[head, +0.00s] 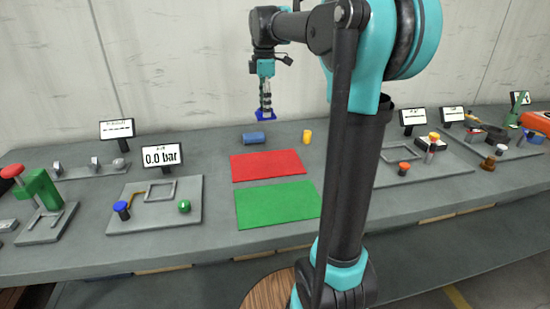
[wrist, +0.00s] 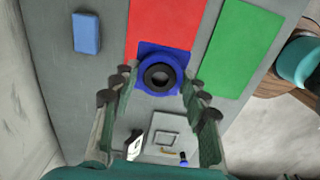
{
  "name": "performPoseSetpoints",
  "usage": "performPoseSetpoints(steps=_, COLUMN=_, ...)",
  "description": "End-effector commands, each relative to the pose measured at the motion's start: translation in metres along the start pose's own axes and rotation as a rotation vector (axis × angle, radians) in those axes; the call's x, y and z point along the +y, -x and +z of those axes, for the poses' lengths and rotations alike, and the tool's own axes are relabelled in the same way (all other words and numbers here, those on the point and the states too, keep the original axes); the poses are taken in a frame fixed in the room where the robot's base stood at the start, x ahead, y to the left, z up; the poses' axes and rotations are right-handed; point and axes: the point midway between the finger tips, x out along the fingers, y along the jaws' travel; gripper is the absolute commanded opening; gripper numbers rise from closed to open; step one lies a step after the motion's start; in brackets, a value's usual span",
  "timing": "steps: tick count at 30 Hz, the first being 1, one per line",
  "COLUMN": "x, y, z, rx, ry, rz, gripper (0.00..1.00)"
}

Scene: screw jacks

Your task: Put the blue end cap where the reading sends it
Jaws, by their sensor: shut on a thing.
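The blue end cap (head: 265,115) has a square flange and, in the wrist view (wrist: 145,55), a dark ring with a hole in its middle. My gripper (head: 265,106) is shut on it and holds it in the air above the back of the bench; its fingers (wrist: 160,88) stand on both sides of the cap. The display (head: 162,157) reads 0.0 bar. A red mat (head: 267,166) lies on the bench with a green mat (head: 278,204) in front of it. In the wrist view the cap overlaps the red mat (wrist: 165,25).
A plate (head: 160,222) with a blue knob and green knob lies left of the mats. Green-handled equipment (head: 40,188) stands far left; more fixtures stand right of my arm.

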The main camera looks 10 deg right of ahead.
Motion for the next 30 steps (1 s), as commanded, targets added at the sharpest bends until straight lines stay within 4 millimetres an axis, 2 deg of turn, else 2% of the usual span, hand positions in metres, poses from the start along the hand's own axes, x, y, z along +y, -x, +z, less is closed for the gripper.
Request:
performPoseSetpoints(steps=15, x=0.0, y=-0.122, z=0.0, rx=0.0, ry=0.0, rz=0.0, gripper=0.04)
performPoseSetpoints(steps=30, x=0.0, y=-0.178, z=0.0, rx=0.0, ry=0.0, rz=0.0, gripper=0.04)
